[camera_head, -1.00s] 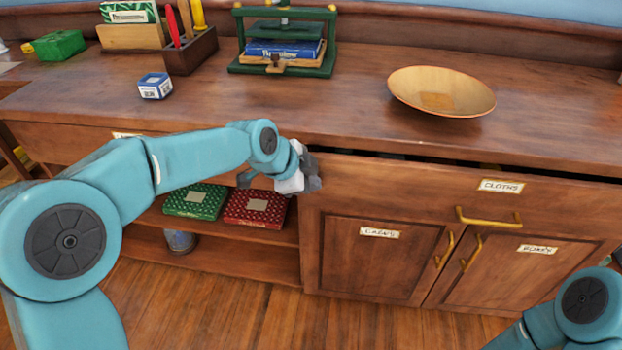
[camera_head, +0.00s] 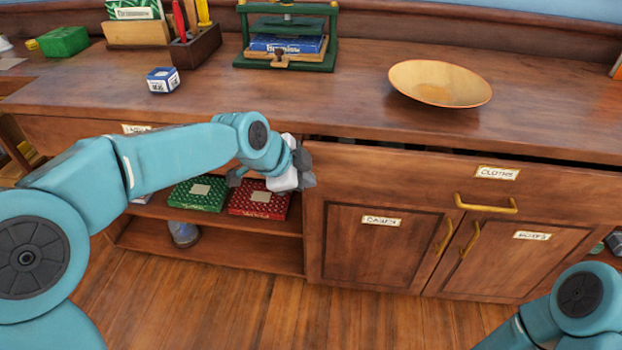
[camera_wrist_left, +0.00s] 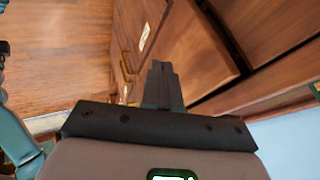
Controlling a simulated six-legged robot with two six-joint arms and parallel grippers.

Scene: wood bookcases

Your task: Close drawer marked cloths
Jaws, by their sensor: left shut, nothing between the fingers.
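The drawer marked cloths (camera_head: 400,174) is a wide wooden front with a white label (camera_head: 497,173) and a brass bar handle (camera_head: 486,205). It stands slightly open, with a dark gap along its top under the counter. My left gripper (camera_head: 304,168) is shut and empty, by the left end of this drawer front; I cannot tell whether it touches. In the left wrist view its closed fingers (camera_wrist_left: 163,84) point towards the wooden furniture. My right arm shows at the lower right of the head view, but its gripper is out of view.
Two labelled cupboard doors are below the drawer. An open shelf with a green box (camera_head: 197,194) and a red box (camera_head: 259,200) is to the left. The counter holds a wide bowl (camera_head: 440,84), a green press (camera_head: 287,38) and a small blue box (camera_head: 163,80).

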